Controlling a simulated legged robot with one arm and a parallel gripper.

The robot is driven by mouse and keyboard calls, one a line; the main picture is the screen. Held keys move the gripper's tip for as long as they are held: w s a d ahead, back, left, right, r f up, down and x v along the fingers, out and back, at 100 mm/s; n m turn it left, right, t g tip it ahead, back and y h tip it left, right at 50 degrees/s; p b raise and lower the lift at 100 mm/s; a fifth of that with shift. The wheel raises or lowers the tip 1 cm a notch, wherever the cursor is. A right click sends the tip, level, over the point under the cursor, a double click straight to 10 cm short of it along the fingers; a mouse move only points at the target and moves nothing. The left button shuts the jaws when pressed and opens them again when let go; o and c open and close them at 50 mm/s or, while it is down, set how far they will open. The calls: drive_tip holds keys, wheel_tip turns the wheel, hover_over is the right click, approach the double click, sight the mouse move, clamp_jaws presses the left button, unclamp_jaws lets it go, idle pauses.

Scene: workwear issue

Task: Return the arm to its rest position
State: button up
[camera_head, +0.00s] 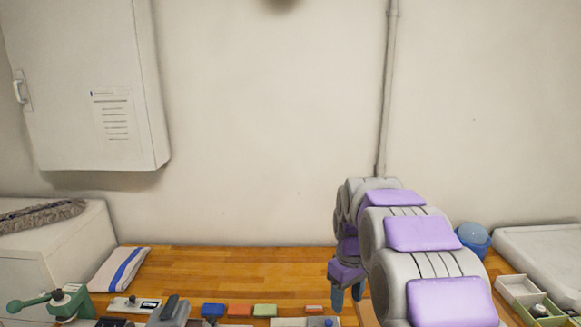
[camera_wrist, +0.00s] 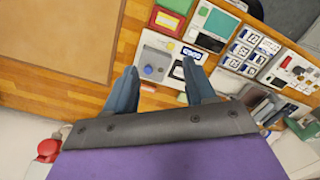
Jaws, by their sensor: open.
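My arm, grey with purple pads, reaches out over the wooden bench (camera_head: 215,262) from the lower right in the head view. My gripper (camera_head: 347,297) hangs at its far end and points down, with its blue fingers partly hidden by the arm. In the wrist view my gripper (camera_wrist: 162,88) shows two blue fingers spread apart with nothing between them.
Small coloured boxes, such as the green one (camera_head: 265,310), line the bench front. A folded cloth (camera_head: 119,269) lies left, near a green press (camera_head: 62,301). Trays (camera_head: 519,291) and a blue round object (camera_head: 473,237) stand right. A brown board (camera_wrist: 60,35) shows beside my gripper.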

drive_tip(key=s+f+m+b, duration=0.1)
drive_tip(key=s+f+m, duration=0.1)
drive_tip(key=s, duration=1.7)
drive_tip(key=s+f+m+g+b, duration=0.1)
drive_tip(key=s+m, duration=0.3)
drive_tip(key=s, duration=1.4)
drive_tip(key=shift+s+d+f+b, duration=0.25)
drive_tip(key=shift+s+f+b, duration=0.1)
drive_tip(key=shift+f, duration=0.35)
